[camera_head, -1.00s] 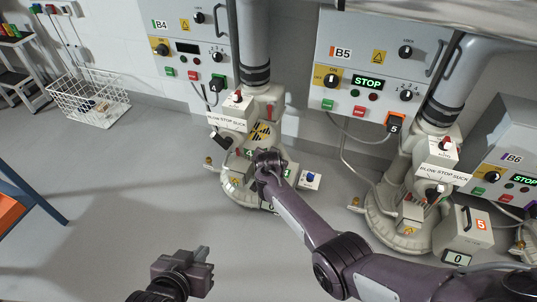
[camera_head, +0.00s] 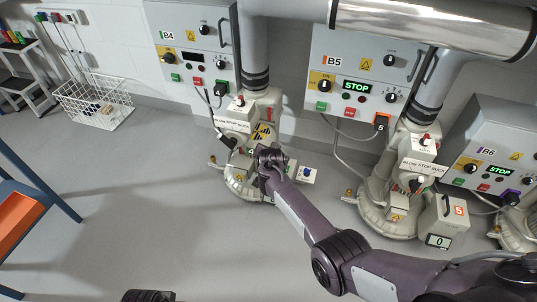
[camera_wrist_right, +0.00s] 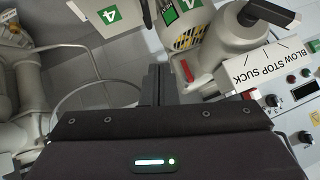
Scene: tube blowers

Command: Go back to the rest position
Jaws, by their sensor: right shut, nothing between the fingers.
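My right arm reaches up from the lower right in the head view, and its wrist end (camera_head: 272,160) is in front of the B4 blower machine (camera_head: 240,185). The fingers are hidden there. In the wrist view my right gripper (camera_wrist_right: 155,72) is shut and empty, with its dark fingers together beside the machine's yellow-black label and green 4 tags (camera_wrist_right: 110,15). I cannot tell whether it touches the machine. Of my left arm, only a dark piece (camera_head: 148,296) shows at the bottom edge. Its fingers are out of view.
The B5 blower (camera_head: 388,205) stands right of my right arm, with a box marked 5 (camera_head: 443,222) beside it. Control panels B4 (camera_head: 195,50), B5 (camera_head: 358,75) and B6 (camera_head: 490,150) line the wall. A wire basket (camera_head: 95,105) and orange-blue frame (camera_head: 40,200) are left. Floor between is clear.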

